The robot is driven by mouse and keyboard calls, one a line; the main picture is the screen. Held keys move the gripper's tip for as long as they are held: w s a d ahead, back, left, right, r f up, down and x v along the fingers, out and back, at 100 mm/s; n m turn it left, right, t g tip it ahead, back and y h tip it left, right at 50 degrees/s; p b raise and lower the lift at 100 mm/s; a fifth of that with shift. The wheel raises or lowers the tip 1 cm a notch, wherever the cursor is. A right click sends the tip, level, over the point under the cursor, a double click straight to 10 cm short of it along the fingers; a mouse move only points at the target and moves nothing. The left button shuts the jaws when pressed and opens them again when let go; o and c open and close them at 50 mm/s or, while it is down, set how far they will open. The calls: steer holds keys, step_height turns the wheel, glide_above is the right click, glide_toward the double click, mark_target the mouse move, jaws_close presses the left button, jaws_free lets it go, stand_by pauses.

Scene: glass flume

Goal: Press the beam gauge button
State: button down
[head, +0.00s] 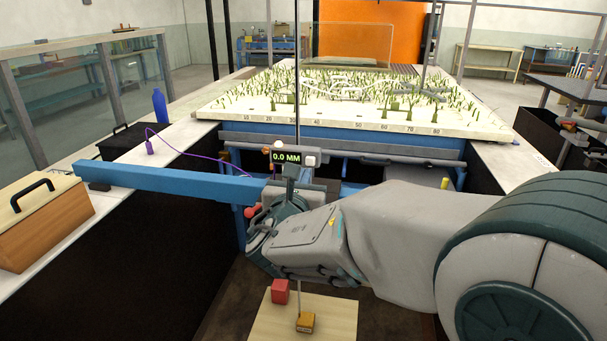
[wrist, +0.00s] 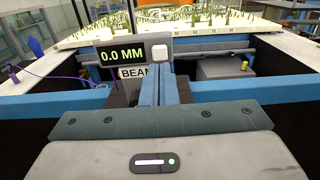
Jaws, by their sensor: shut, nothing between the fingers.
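The beam gauge shows in the wrist view as a dark box with a green "0.0 MM" display (wrist: 122,56) and a partly covered "BEAM" label (wrist: 132,72). In the head view the display (head: 286,157) and the pale button (head: 309,161) are also visible. My gripper (wrist: 158,68) is shut and empty, its fingertips pointing at the gauge just below the button in the wrist view. I cannot tell whether they touch it. In the head view my wrist hides the gauge's lower part.
A blue beam (head: 165,182) crosses the flume and reaches out to the left. Behind the gauge is a pale bed (head: 230,107) with green stalks. A wooden box (head: 40,222) and a blue bottle (head: 160,106) stand at left. A red cube (head: 280,291) lies below my wrist.

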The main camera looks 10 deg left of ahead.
steer(key=s, duration=0.8)
steer(key=shift+a+b, duration=0.4)
steer(key=shift+b, duration=0.05)
steer(key=shift+w, duration=0.1)
steer(key=s+d+f+m+g+h, duration=0.25)
steer(key=d+f+m+g, duration=0.2)
steer(key=d+m, duration=0.45)
steer(key=s+d+f+m+g+h, duration=0.2)
steer(key=d+f+m+g+h, duration=0.25)
steer(key=d, duration=0.75)
steer(key=s+d+f+m+g+y, duration=0.1)
steer(key=s+f+m+g+y, duration=0.1)
steer(key=m, duration=0.9)
steer(key=s+d+f+m+g+y+p, duration=0.1)
steer(key=s+f+m+g+y, duration=0.2)
steer(key=s+m+y, duration=0.3)
steer(key=s+m+g, duration=0.1)
steer(key=s+m, duration=0.2)
steer(key=m, duration=0.2)
steer(key=shift+s+y, duration=0.3)
